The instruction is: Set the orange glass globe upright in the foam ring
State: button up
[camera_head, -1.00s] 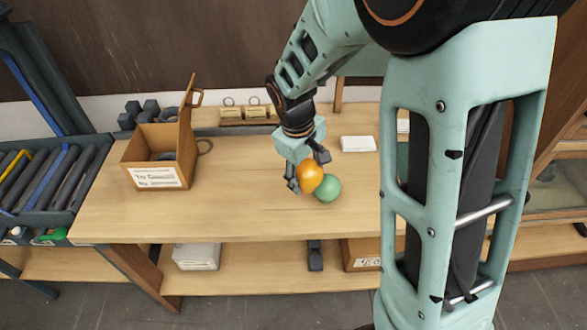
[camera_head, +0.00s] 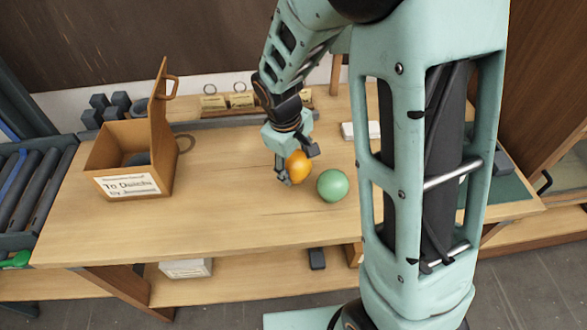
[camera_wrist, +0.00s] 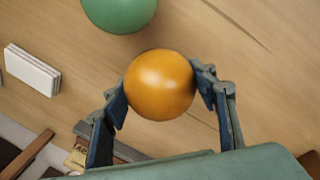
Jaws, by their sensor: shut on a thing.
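The orange glass globe (camera_head: 298,166) is held between the fingers of my gripper (camera_head: 297,170). In the wrist view, the globe (camera_wrist: 160,85) sits between both fingertips (camera_wrist: 162,90); its opening does not show. It is over the table, left of a green globe (camera_head: 332,185); I cannot tell whether it touches the wood.
The open box (camera_head: 127,184) with a raised flap stands on the table's left. A white block (camera_head: 353,131) lies behind the globes. Small labelled cards (camera_head: 240,99) stand along the back. The wooden tabletop (camera_head: 215,205) is clear between box and gripper.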

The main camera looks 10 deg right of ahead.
jog(key=shift+s+f+b, duration=0.1)
jog(key=shift+f+b, duration=0.25)
jog(key=shift+f, duration=0.6)
jog(key=shift+f, duration=0.15)
jog(key=o, duration=1.2)
jog(key=shift+c, duration=0.2)
